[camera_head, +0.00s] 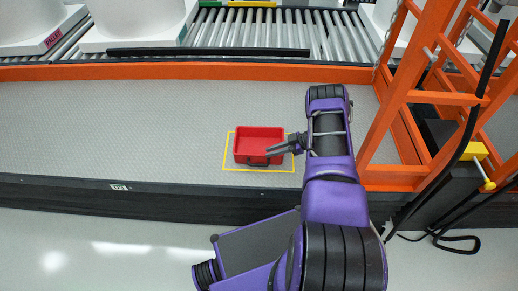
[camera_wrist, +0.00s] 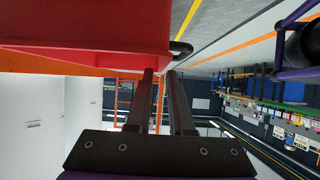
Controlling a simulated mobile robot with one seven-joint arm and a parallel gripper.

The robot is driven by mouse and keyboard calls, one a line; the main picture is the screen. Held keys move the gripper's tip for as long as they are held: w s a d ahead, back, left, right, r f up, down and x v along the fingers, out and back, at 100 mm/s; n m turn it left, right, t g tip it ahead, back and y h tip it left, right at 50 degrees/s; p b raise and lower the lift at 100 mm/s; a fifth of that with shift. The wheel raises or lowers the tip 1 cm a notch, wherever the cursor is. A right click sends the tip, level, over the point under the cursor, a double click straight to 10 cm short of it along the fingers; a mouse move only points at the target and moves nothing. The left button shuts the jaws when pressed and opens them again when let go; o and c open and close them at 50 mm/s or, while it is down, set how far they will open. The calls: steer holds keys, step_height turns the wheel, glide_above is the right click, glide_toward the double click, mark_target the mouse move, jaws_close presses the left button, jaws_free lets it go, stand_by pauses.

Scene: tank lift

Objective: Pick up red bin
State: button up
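The red bin (camera_head: 259,133) sits inside a yellow outlined rectangle on the grey platform in the head view. A dark handle (camera_head: 257,164) shows at its near side. My gripper (camera_head: 272,150) reaches in from the right, with its fingers over the bin's near right corner in the picture. In the wrist view the bin (camera_wrist: 90,28) fills the upper left, and its black handle (camera_wrist: 181,48) is close to the fingertips. My gripper (camera_wrist: 160,73) is open, with a narrow gap between its fingers. I cannot tell whether the fingers touch the bin or handle.
The grey platform (camera_head: 120,125) is clear to the left of the bin. An orange rail (camera_head: 180,72) runs behind it, with a roller conveyor (camera_head: 260,35) beyond. An orange frame (camera_head: 395,125) stands to the right of my arm.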

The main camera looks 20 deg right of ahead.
steer(key=shift+x, duration=3.1)
steer(key=shift+a+r, duration=0.1)
steer(key=shift+r, duration=0.1)
jaws_close()
steer(key=shift+r, duration=0.1)
